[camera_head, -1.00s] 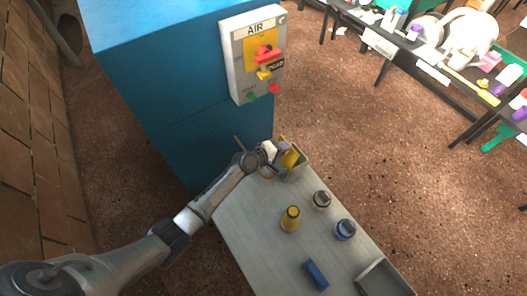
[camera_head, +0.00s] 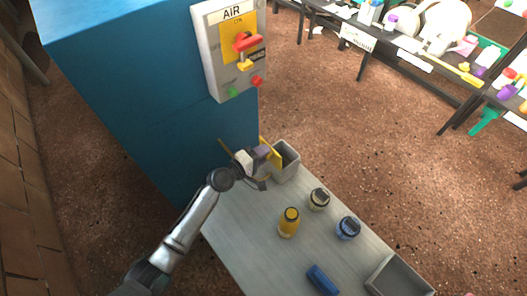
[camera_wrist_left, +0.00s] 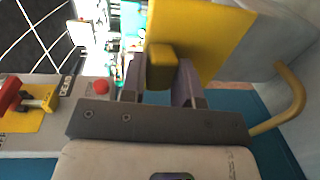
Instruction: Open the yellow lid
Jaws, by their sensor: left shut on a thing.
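The yellow lid (camera_head: 271,153) stands steeply tilted at the left side of a small grey box (camera_head: 288,163) at the table's far end. The box's opening shows beside it. My left gripper (camera_head: 262,153) is at the lid's left face. In the left wrist view, the lid (camera_wrist_left: 205,35) is a flat yellow plate with a block-shaped knob (camera_wrist_left: 160,68). The fingers of my left gripper (camera_wrist_left: 160,85) are shut on this knob. The lid's lower edge is partly hidden. My right gripper is not in view.
A yellow bottle (camera_head: 289,222), a dark-lidded jar (camera_head: 319,199), a blue-lidded jar (camera_head: 347,228), a blue block (camera_head: 322,280) and a grey tray (camera_head: 398,276) are on the table (camera_head: 245,235). A blue cabinet (camera_head: 150,90) with an AIR panel (camera_head: 212,55) stands behind the arm.

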